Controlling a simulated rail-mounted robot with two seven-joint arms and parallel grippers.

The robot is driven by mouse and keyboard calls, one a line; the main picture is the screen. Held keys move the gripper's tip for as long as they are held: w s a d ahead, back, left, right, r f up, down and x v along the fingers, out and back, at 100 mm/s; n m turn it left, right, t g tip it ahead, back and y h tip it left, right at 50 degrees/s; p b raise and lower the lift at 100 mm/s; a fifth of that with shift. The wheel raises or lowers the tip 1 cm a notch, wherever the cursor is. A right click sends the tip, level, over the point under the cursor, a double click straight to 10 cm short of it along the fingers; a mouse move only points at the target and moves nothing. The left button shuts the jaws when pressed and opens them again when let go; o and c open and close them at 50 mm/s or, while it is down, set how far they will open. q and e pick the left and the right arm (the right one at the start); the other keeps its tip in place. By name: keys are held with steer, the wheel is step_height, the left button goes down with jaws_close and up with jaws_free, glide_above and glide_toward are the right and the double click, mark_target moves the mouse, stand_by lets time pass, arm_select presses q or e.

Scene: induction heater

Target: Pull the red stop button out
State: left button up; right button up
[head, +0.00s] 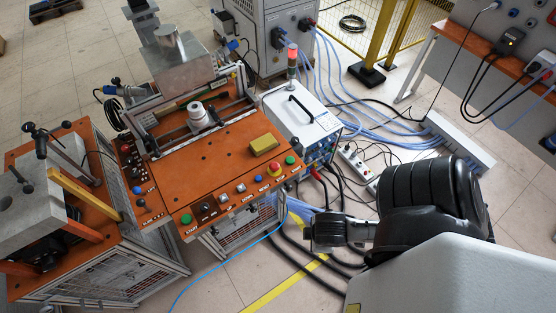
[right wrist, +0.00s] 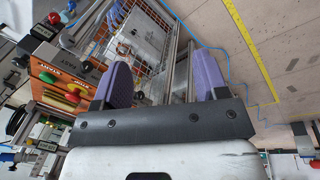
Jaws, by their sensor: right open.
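The red stop button (head: 275,169) sits on a yellow base near the right end of the orange panel's front button row in the head view. A green button (head: 290,160) is to its right. In the right wrist view a red button (right wrist: 48,77) shows left of the fingers, with a green button (right wrist: 72,97) beside it. My right gripper (right wrist: 162,84) is open, its two purple fingers apart with nothing held. In the head view the end of my right arm is right of and below the button, apart from it. My left gripper is out of view.
A yellow box (head: 264,144) lies on the orange panel (head: 210,155) close behind the buttons. A white power unit (head: 303,122) with a red-topped light stands to the right. Black and blue cables cross the floor there. A second machine (head: 75,190) stands at left.

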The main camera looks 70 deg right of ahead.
steer(key=s+d+r+n+g+h+p, duration=0.1)
steer(key=s+d+r+p, duration=0.15)
steer(key=d, duration=0.75)
steer(key=s+d+r+n+g+h+p, duration=0.1)
steer(key=s+d+p, duration=0.15)
steer(key=d, duration=0.75)
steer(key=m+t+y, duration=0.4)
steer(key=t+y, duration=0.1)
steer(key=t, duration=0.5)
glide_toward(276, 166)
steer(key=b+x, duration=0.3)
steer(key=x, duration=0.3)
steer(key=shift+w+f, duration=0.2)
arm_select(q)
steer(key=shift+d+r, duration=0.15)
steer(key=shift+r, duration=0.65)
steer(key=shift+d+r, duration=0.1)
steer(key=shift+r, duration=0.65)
arm_select(e)
steer(key=shift+x, duration=1.05)
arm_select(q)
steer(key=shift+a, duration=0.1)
arm_select(e)
steer(key=shift+c, duration=0.5)
